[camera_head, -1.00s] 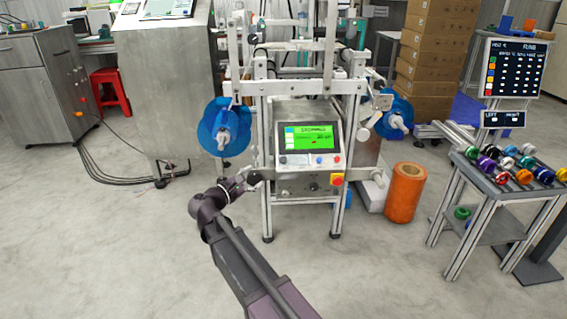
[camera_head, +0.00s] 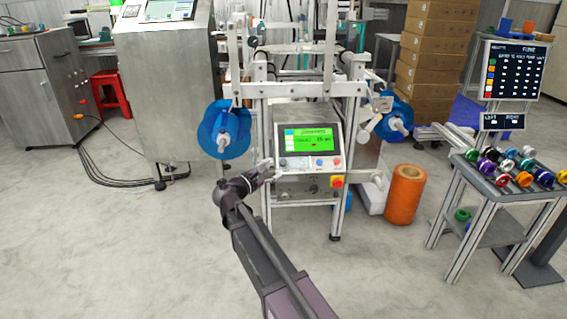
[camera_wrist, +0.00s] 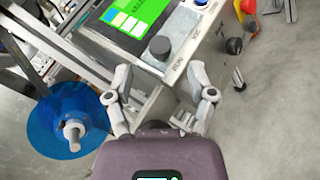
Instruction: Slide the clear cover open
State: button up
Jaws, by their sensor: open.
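The machine (camera_head: 268,88) stands in the middle of the head view, a metal frame with a control panel (camera_head: 306,140) and a lit green screen. I cannot make out the clear cover for certain in either view. My gripper (camera_head: 267,167) is in front of the panel's lower left edge. In the wrist view my gripper (camera_wrist: 160,97) has its two fingers spread, with nothing between them. A dark round knob (camera_wrist: 161,47) on the panel lies beyond the fingers and apart from them.
Blue reels hang on the left (camera_head: 224,129) and right (camera_head: 394,118) of the machine. An orange roll (camera_head: 404,194) stands on the floor at right. A small table (camera_head: 500,185) holds several coloured spools. The floor in front is open. A grey cabinet (camera_head: 165,90) stands at left.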

aim_at(283, 162)
jog(key=shift+x, duration=2.95)
grip_shut()
